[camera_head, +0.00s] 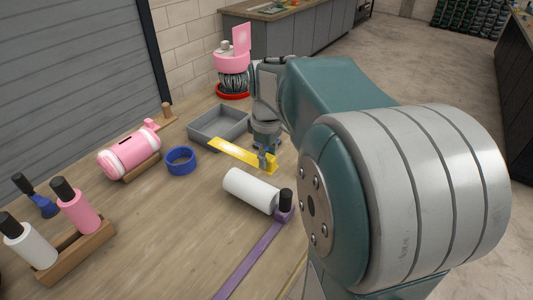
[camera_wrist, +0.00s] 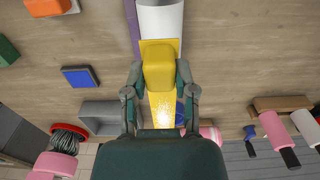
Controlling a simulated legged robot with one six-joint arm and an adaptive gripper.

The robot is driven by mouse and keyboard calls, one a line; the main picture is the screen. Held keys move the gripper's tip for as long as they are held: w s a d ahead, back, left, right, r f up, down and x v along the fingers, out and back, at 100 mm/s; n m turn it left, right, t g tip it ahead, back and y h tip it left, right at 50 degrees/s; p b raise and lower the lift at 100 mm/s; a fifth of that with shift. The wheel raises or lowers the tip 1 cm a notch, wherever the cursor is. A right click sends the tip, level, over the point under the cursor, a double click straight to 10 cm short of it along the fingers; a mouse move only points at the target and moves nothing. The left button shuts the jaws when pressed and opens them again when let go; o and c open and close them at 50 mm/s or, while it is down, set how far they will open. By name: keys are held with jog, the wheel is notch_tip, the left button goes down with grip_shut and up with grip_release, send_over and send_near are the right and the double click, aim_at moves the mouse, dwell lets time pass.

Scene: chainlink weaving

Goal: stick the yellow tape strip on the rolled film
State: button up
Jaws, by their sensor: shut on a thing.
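The yellow tape strip (camera_head: 237,153) is long and flat, and my gripper (camera_head: 266,160) is shut on its right end in the head view. In the wrist view a yellow block (camera_wrist: 158,66) is between the fingers, with the strip (camera_wrist: 162,108) stretching below it. The rolled film (camera_head: 250,189) is a white cylinder lying on the table, just nearer the head camera than the gripper. It also shows at the top of the wrist view (camera_wrist: 160,17), beside the strip's end. I cannot tell whether they touch.
A purple strip (camera_head: 248,262) runs from the roll's black-ended side along the table. A grey tray (camera_head: 219,126) stands behind the strip. A blue ring (camera_head: 181,161), a pink roll (camera_head: 128,153) and a wooden rack (camera_head: 73,252) with rollers are on the left.

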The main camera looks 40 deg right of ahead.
aim_at(267, 189)
jog(key=shift+f, duration=3.7)
jog(key=o, duration=1)
notch_tip(267, 189, up, 12)
jog(key=shift+f, duration=0.1)
jog(key=shift+a, duration=0.1)
